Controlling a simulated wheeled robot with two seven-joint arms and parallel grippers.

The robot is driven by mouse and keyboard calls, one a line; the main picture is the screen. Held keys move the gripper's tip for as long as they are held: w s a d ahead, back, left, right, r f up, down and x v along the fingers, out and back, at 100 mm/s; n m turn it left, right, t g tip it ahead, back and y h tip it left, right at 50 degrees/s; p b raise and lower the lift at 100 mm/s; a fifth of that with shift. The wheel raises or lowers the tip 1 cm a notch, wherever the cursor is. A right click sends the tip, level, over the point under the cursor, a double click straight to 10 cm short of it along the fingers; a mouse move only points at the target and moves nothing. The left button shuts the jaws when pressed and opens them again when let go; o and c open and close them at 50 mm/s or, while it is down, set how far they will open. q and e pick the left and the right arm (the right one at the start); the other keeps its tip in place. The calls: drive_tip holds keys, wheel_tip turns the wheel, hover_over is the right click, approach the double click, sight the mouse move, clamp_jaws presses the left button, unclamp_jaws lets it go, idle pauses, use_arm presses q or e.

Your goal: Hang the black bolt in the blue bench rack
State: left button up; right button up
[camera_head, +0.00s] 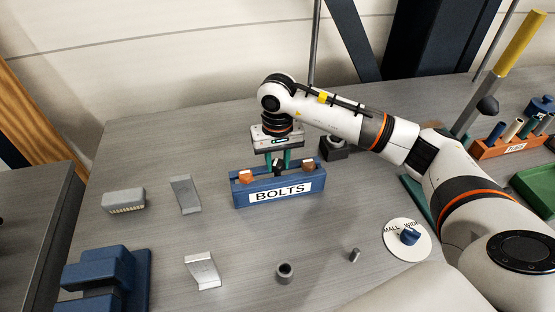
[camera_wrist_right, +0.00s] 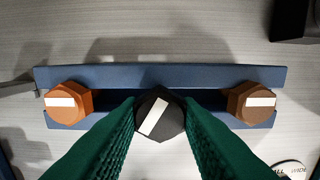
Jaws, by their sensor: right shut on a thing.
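The blue bench rack (camera_head: 238,193), labelled BOLTS, stands on the grey bench in the head view. It also shows in the right wrist view (camera_wrist_right: 215,76). Two orange-brown bolts sit in it, one at the left end (camera_wrist_right: 68,102) and one at the right end (camera_wrist_right: 251,102). The black bolt (camera_wrist_right: 158,114) is between them at the middle of the rack, its hex head up with a white mark. My right gripper (camera_head: 279,163) points down from above, its green fingers shut on the black bolt. Whether the bolt is fully seated cannot be told. My left gripper is not in view.
A grey brush-like block (camera_head: 124,201) and two bent metal plates (camera_head: 186,195) (camera_head: 202,271) lie left of the rack. A blue vise-like block (camera_head: 107,279) is front left. A round dial plate (camera_head: 407,240) is right. A small ring (camera_head: 285,272) lies in front.

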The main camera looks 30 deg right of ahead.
drive_tip(key=shift+f+b, duration=0.75)
drive_tip(key=shift+f, duration=0.15)
drive_tip(key=o, duration=1.2)
drive_tip(key=shift+r, duration=0.1)
